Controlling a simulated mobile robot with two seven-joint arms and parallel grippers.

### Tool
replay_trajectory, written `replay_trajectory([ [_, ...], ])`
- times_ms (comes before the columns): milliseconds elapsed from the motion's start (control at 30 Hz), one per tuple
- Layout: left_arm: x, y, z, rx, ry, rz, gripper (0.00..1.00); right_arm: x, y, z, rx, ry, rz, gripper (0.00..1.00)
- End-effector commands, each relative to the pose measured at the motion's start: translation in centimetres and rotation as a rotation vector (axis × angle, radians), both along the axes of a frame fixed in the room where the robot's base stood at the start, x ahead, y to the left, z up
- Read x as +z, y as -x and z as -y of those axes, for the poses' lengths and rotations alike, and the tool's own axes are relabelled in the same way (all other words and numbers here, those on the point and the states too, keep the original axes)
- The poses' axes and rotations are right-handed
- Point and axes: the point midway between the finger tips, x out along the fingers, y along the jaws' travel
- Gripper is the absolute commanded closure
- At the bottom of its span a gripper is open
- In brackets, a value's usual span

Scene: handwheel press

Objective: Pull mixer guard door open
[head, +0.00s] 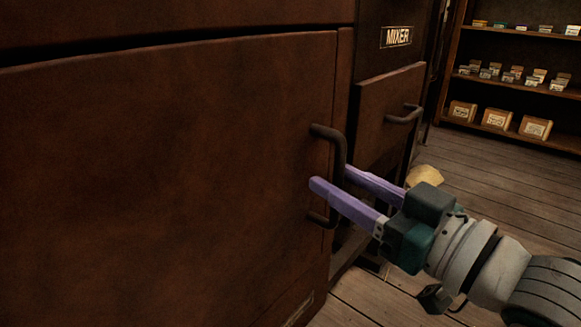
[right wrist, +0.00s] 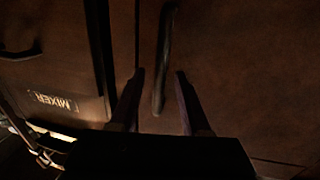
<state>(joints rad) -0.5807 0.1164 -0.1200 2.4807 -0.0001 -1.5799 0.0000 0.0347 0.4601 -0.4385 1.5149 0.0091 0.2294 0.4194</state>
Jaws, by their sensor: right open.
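A large rust-brown door (head: 160,170) fills the left of the head view and looks shut. Its dark vertical bar handle (head: 341,150) is near its right edge; the handle also shows in the right wrist view (right wrist: 164,62). My right gripper (head: 332,177), with purple fingers, is open at this handle. In the right wrist view its fingertips (right wrist: 159,74) lie on either side of the bar, apart from it. The MIXER label (head: 397,37) is on the dark panel to the right, above a smaller brown panel (head: 375,100) with its own handle (head: 404,115). My left gripper is out of view.
A shelf unit (head: 515,78) with small boxes stands at the back right. A pale tan object (head: 425,175) shows behind my right gripper. The plank floor (head: 490,175) to the right looks clear.

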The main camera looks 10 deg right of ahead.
Motion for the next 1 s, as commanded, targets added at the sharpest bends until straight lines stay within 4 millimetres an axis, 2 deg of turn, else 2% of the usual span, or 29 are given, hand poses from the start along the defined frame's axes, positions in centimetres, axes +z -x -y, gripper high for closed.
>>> replay_trajectory([
  [133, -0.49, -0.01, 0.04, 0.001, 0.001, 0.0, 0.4, -0.03, -0.96, -0.49, 0.0, 0.001, 0.0, 0.53],
  [400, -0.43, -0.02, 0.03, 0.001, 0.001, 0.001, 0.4, 0.03, -1.07, -0.56, 0.0, 0.001, 0.0, 0.53],
  [833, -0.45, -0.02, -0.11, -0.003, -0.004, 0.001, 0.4, 0.02, -1.05, -0.54, 0.0, 0.001, 0.0, 1.0],
  [1000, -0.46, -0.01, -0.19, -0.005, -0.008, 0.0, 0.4, 0.02, -1.05, -0.54, 0.0, 0.001, 0.0, 1.0],
])
